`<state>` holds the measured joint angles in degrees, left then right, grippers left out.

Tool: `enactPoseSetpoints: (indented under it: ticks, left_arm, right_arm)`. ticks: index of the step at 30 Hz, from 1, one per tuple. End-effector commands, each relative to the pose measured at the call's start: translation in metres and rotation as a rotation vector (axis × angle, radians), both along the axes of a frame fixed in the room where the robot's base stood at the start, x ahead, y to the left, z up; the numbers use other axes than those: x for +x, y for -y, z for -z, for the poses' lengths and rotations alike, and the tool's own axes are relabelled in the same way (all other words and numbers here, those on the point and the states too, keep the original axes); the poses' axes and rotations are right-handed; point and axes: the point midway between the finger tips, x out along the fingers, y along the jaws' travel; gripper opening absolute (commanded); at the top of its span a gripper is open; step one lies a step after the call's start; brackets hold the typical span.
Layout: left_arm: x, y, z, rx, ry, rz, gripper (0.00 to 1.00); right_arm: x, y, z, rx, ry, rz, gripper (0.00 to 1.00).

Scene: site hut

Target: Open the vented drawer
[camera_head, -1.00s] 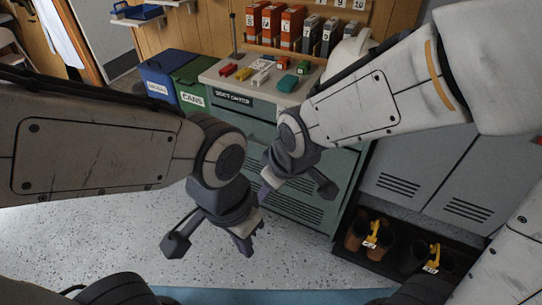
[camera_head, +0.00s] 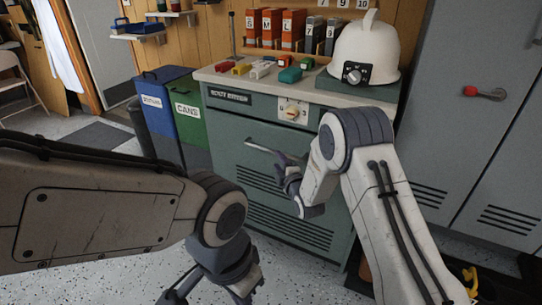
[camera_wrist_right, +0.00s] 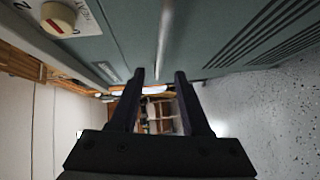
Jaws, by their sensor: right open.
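The vented drawer (camera_head: 240,168) is the teal front of the cabinet, with rows of slots low on it. It looks shut. Its pale bar handle (camera_head: 262,149) runs across its upper part, its right end hidden by my right gripper. The handle also shows in the right wrist view (camera_wrist_right: 165,32). My right gripper (camera_head: 279,172) is open at the handle. In its wrist view (camera_wrist_right: 159,74) the bar lines up with the gap between the fingers; I cannot tell whether it is between the tips. My left gripper (camera_head: 212,296) hangs open and empty, partly cut off at the bottom edge.
A dial (camera_head: 293,112) sits above the drawer. The countertop (camera_head: 215,76) holds small coloured blocks and a white helmet (camera_head: 365,52). Blue (camera_head: 165,105) and green (camera_head: 190,118) bins stand to the left, grey lockers (camera_head: 485,130) to the right. Speckled floor lies in front.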

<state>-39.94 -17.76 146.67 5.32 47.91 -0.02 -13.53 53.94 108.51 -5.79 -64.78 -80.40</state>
Motion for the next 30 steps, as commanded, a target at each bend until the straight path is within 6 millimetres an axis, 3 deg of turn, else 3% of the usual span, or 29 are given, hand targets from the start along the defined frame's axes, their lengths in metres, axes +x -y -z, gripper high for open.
enactPoseSetpoints:
  ticks: [6,13,18,28,30]
  left_arm:
    - [0.0,0.0,0.009,0.0,0.0,0.0,0.0]
    - [0.0,0.0,0.015,0.0,0.0,0.0,0.0]
    - [0.0,0.0,0.016,0.0,0.0,0.0,0.0]
    - [0.0,0.0,0.016,0.0,0.0,0.0,0.0]
    - [0.0,0.0,0.016,0.0,0.0,0.0,0.0]
  right_arm:
    - [0.038,-0.013,0.007,0.001,0.001,0.0,0.47]
    - [0.068,-0.024,0.012,0.003,-0.002,0.0,0.47]
    - [0.079,-0.028,0.012,0.002,-0.004,0.0,0.47]
    - [0.081,-0.028,0.012,0.002,-0.004,0.0,0.47]
    - [0.081,-0.028,0.012,0.002,-0.004,0.0,0.2]
